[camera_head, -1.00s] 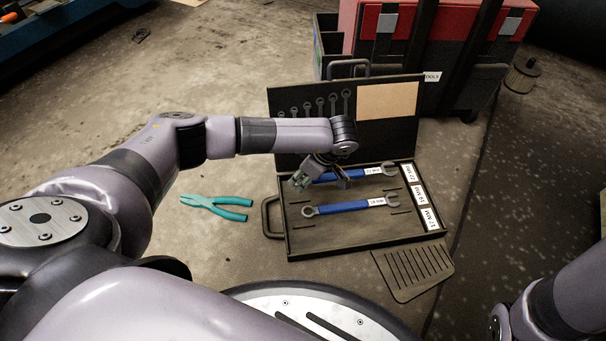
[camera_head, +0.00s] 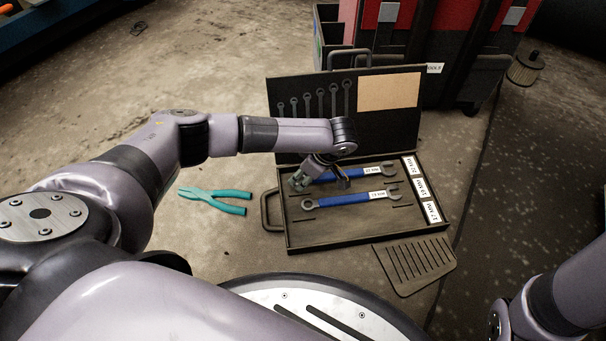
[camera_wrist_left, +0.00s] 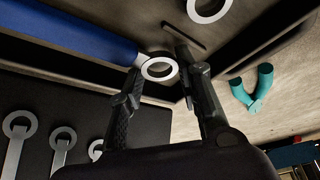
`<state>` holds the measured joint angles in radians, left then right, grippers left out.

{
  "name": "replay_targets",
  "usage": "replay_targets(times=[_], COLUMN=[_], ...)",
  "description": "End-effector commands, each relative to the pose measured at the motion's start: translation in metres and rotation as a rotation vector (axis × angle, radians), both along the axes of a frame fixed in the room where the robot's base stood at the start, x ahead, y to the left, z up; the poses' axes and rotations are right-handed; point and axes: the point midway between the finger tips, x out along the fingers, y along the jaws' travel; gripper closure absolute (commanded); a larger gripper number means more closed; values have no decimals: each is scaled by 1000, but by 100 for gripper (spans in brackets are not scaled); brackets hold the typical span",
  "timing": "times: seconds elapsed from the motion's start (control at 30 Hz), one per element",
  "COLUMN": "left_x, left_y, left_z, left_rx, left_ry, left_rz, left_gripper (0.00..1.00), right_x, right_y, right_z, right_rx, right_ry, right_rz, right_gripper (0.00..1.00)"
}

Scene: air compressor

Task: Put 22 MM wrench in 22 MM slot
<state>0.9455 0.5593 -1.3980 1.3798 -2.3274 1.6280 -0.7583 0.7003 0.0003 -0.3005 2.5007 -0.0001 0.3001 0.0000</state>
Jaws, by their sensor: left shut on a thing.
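The 22 MM wrench (camera_head: 345,176), blue-handled with a white label, lies at the upper slot level of the open black case (camera_head: 340,237). My left gripper (camera_head: 320,179) is shut on this wrench near its ring end. In the left wrist view, the ring (camera_wrist_left: 160,69) shows between the fingertips (camera_wrist_left: 160,66). I cannot tell whether the wrench touches the case floor. The slot labels run down the case's right side, with the 22 MM label (camera_head: 409,167) at the top. My right gripper is out of view.
A second blue wrench (camera_head: 350,199) lies in the middle slot. The case lid (camera_head: 346,115) stands open behind with several wrench shapes. Teal pliers (camera_head: 215,199) lie on the floor left of the case. A red toolbox (camera_head: 450,45) stands behind.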

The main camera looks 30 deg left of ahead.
Motion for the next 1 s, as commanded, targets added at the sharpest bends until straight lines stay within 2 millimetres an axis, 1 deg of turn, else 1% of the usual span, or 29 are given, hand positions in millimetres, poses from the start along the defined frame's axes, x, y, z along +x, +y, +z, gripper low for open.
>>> replay_targets(times=[0.13,0.17,0.5,0.83,0.93,1.0], left_x=[0,1,0,0,1,1], left_y=[0,0,0,-1,-5,-10], left_z=[-3,-3,-3,-1,8,19], left_rx=[0,0,0,0,0,-2], left_ry=[-1,-1,0,0,-2,-3], left_rz=[1,1,1,0,0,-1], left_gripper=[100,67,44,44,44,44], right_x=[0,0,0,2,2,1], right_y=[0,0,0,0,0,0], right_z=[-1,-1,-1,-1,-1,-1], right_rx=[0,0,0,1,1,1], right_ry=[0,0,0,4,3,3], right_rz=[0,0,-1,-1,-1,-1], right_gripper=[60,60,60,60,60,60])
